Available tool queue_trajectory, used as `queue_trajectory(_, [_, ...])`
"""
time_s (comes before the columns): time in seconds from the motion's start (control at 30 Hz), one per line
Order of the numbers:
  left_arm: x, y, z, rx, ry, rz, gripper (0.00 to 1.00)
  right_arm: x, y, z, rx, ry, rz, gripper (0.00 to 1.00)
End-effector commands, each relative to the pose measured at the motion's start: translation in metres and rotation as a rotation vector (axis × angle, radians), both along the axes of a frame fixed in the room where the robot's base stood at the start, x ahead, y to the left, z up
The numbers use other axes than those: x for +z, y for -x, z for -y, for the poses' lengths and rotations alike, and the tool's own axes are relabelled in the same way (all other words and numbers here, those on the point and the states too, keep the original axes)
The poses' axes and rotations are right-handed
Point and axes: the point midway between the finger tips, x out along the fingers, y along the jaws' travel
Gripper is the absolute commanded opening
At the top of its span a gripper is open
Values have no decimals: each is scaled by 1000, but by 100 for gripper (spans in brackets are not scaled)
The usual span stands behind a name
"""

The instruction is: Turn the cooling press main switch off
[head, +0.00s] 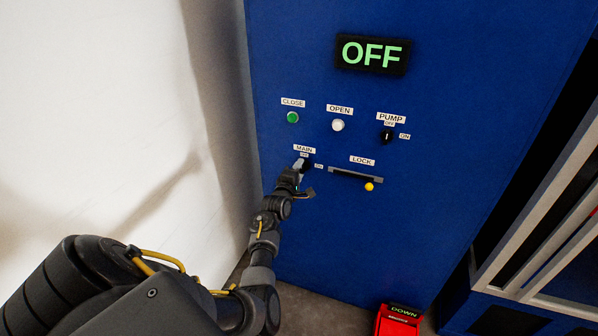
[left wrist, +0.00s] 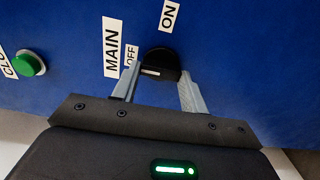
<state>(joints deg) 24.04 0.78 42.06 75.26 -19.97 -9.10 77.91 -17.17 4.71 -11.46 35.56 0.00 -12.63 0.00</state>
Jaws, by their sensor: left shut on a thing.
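The main switch is a round black knob (left wrist: 163,62) on the blue panel of the cooling press. In the left wrist view its white mark lies on the side toward the OFF label (left wrist: 131,56), with the ON label (left wrist: 168,15) above. My left gripper (left wrist: 159,74) has its two grey fingers shut on the knob, one on each side. In the head view the left gripper (head: 301,165) reaches the knob just under the MAIN label (head: 304,149) and partly hides it. The display (head: 372,54) reads OFF in green. My right gripper is not in view.
A green CLOSE button (head: 292,117), a white OPEN button (head: 338,125) and a PUMP knob (head: 387,136) sit above the switch. A LOCK slot with a yellow knob (head: 369,187) lies to its right. A white wall (head: 110,100) stands close on the left.

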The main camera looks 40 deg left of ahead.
Motion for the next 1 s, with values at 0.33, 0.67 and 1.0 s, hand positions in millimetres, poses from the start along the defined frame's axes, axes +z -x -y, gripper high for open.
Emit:
queue_trajectory(0.33, [0, 0, 0, 1, 1, 1, 65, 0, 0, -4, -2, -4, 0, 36])
queue_trajectory(0.67, [-1, 4, 1, 1, 0, 0, 65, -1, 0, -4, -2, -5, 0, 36])
queue_trajectory(1.0, [-2, 60, 20, 3, -1, 0, 65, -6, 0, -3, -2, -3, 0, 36])
